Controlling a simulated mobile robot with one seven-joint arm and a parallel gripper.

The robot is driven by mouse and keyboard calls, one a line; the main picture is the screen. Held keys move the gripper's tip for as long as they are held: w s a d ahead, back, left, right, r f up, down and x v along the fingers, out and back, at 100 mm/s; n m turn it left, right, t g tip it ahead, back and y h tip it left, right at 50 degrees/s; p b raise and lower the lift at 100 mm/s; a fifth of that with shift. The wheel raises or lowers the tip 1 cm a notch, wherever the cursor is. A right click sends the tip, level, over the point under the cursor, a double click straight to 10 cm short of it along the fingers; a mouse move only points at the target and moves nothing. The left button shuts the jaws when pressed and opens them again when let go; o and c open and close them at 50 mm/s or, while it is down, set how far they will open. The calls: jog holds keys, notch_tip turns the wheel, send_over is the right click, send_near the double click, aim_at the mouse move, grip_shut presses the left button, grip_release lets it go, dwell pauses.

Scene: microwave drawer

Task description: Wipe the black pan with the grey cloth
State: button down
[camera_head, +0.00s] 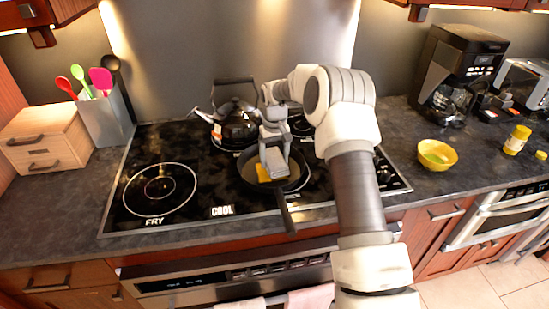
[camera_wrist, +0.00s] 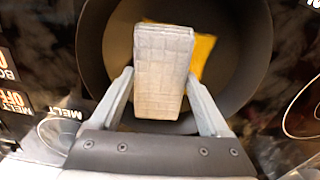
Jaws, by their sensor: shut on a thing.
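The black pan (camera_head: 246,182) stands on the cooktop with its handle toward the front edge. In the wrist view the pan (camera_wrist: 235,85) fills the upper middle. The grey cloth (camera_head: 276,161) is a folded block with a grid pattern. My gripper (camera_wrist: 161,85) is shut on the cloth (camera_wrist: 161,60), with one finger at each side. My gripper holds it over the inside of the pan. A yellow-orange thing (camera_wrist: 203,48) lies in the pan, partly hidden behind the cloth. I cannot tell whether the cloth touches the pan.
A kettle (camera_head: 238,129) stands on the cooktop (camera_head: 205,196) just behind the pan. To the right are a yellow bowl (camera_head: 437,154), a coffee maker (camera_head: 458,70) and a yellow bottle (camera_head: 517,139). A utensil holder (camera_head: 104,117) and a wooden box (camera_head: 43,138) stand at the left. The cooktop's left front is clear.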

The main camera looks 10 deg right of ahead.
jog(key=shift+f, duration=0.55)
jog(key=shift+a+r+b, duration=0.15)
jog(key=shift+a+b, duration=0.15)
jog(key=shift+a, duration=1.1)
jog(key=shift+d, duration=1.4)
jog(key=shift+a+f, duration=0.15)
jog(key=shift+a, duration=0.6)
jog(key=shift+a+f, duration=0.15)
jog(key=shift+a, duration=0.55)
jog(key=shift+s+d, duration=0.1)
jog(key=shift+d, duration=1.4)
jog(key=shift+a+r, duration=0.15)
jog(key=shift+a, duration=1.3)
jog(key=shift+d+r, duration=0.1)
jog(key=shift+d, duration=1.35)
